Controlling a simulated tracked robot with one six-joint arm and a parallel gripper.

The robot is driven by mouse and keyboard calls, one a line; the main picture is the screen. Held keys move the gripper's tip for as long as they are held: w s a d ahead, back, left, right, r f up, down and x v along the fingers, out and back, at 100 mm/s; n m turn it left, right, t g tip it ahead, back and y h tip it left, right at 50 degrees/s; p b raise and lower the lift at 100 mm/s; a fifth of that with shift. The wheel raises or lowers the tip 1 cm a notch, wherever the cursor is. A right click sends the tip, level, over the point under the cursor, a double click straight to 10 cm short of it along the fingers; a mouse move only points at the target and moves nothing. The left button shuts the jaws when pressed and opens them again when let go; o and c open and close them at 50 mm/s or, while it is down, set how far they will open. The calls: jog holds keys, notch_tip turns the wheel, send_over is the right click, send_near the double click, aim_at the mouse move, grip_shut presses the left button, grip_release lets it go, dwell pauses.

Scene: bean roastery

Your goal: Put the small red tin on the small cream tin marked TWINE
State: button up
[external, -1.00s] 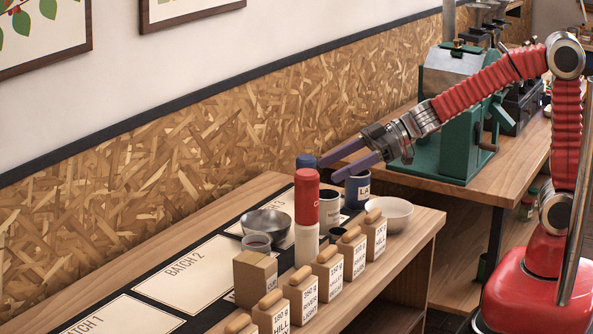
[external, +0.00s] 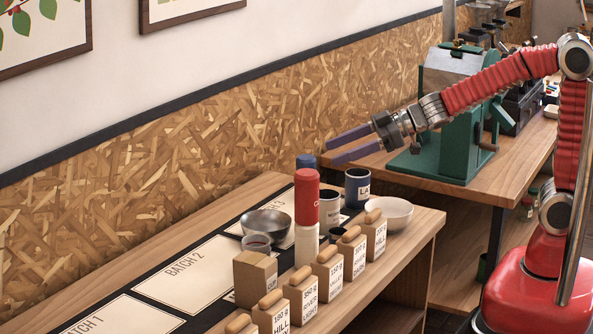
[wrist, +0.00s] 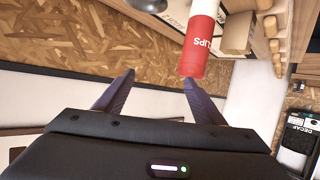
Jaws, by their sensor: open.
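My gripper (external: 345,146) is open and empty, held in the air above and behind the far end of the bench; its two purple fingers also show in the wrist view (wrist: 158,85).
A navy tin (external: 357,188) and a white bowl (external: 388,213) stand right of the cream tin. A metal bowl (external: 266,224) is to the left. Several labelled blocks (external: 328,271) line the bench's front.

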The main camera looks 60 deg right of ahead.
jog(key=s+d+m+h, duration=0.3)
jog(key=s+d+h, duration=0.15)
jog(key=d, duration=0.65)
jog(key=s+d+m+h, duration=0.3)
jog(key=d+m+h, duration=0.15)
jog(key=d, duration=0.65)
jog(key=s+f+g, duration=0.2)
jog(key=s, duration=0.7)
jog(key=s+d+f+g, duration=0.1)
jog(key=s+f+g, duration=0.2)
jog(key=s, duration=0.6)
jog(key=shift+f+m+y, duration=0.25)
jog(key=shift+m+y, duration=0.1)
jog(key=shift+y, duration=0.05)
jog(key=shift+o, duration=0.6)
